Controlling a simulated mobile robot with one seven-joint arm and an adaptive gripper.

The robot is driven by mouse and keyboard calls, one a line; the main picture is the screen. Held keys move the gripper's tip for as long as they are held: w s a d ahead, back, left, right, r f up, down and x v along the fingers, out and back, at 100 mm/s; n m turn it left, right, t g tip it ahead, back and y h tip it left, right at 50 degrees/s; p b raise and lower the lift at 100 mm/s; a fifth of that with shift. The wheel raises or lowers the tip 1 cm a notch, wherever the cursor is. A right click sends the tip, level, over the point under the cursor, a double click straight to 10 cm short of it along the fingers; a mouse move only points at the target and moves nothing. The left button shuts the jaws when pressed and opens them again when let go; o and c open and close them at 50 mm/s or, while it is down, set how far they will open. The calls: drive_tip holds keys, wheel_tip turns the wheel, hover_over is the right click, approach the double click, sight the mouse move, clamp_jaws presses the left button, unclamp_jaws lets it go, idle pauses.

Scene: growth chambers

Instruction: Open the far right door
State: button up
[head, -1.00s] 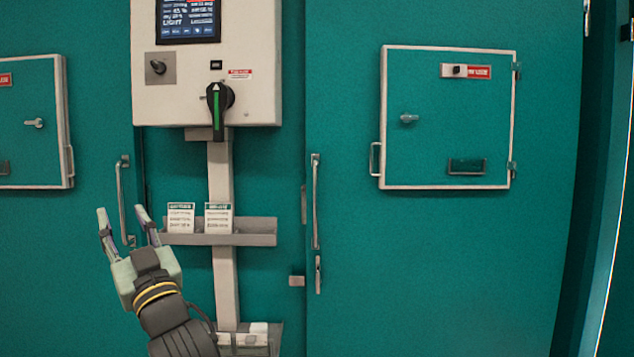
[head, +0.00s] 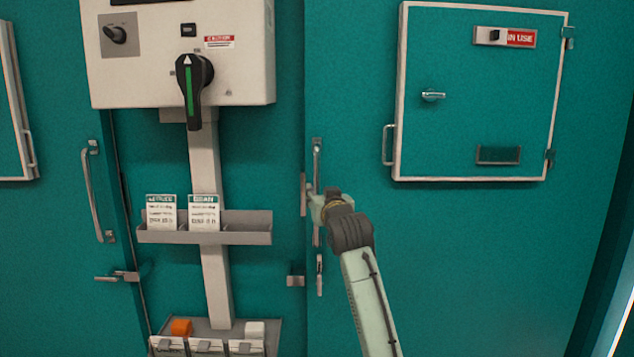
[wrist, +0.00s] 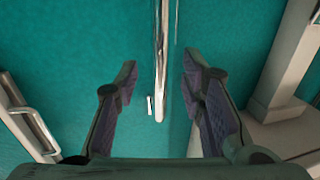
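The right door (head: 460,270) is a large teal panel, and it looks closed. Its vertical metal handle (head: 317,160) runs along its left edge; the middle of the handle is hidden behind my gripper (head: 318,208). In the wrist view the handle (wrist: 161,60) stands between the two spread fingers of my open gripper (wrist: 160,78). Neither finger visibly touches the bar. A smaller metal latch piece (head: 319,274) sits below the handle.
A small framed hatch (head: 470,125) with its own side handle (head: 388,145) is on the right door. Left of it are a control box (head: 240,70) on a grey post (head: 215,280), a card shelf (head: 255,236) and a lower tray (head: 285,325). Another door handle (head: 92,190) is farther left.

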sight(318, 188)
drive_tip(key=w, duration=0.2)
drive_tip(key=w+a+p, duration=0.1)
drive_tip(key=w, duration=0.1)
drive_tip(key=shift+w+r, duration=0.2)
drive_tip(key=shift+w, duration=0.05)
drive_tip(key=shift+w+a+f+p, duration=0.1)
drive_tip(key=shift+w+f+p, duration=0.1)
drive_tip(key=shift+w+p, duration=0.35)
drive_tip(key=shift+w, duration=0.1)
drive_tip(key=shift+c, duration=0.2)
clamp_jaws()
